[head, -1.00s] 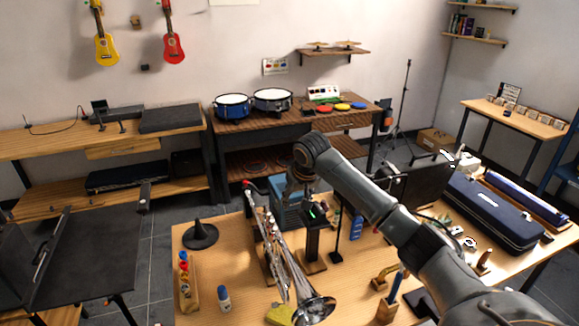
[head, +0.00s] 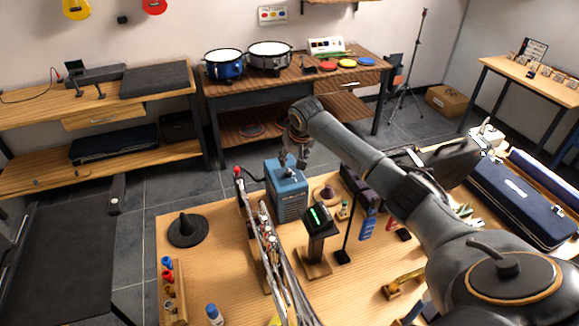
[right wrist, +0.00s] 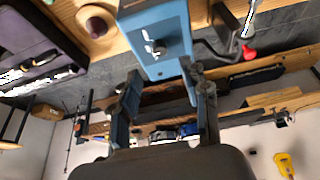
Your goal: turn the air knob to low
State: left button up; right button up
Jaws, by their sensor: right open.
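The blue box-shaped unit (head: 287,190) stands on the wooden workbench, with a vented panel on its visible side. My right gripper (head: 297,160) is at the far upper edge of the unit. In the right wrist view its open fingers (right wrist: 164,92) stand apart, facing the knob, with nothing between them. My left gripper is not in view.
A small device with a green display (head: 318,216) stands in front.

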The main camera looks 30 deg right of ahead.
aim_at(289, 172)
jog(key=x, duration=0.6)
jog(key=shift+w+f, duration=0.1)
jog(key=shift+w, duration=0.1)
jog(key=shift+w+f, duration=0.15)
jog(key=shift+f, duration=0.2)
jog(key=shift+w+d+f, duration=0.1)
jog(key=shift+w+f, duration=0.1)
jog(key=shift+f, duration=0.45)
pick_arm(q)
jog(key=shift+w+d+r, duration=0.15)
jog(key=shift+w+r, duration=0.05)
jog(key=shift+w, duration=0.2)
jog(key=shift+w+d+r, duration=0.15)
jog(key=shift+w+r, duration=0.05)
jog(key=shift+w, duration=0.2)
pick_arm(e)
grip_shut()
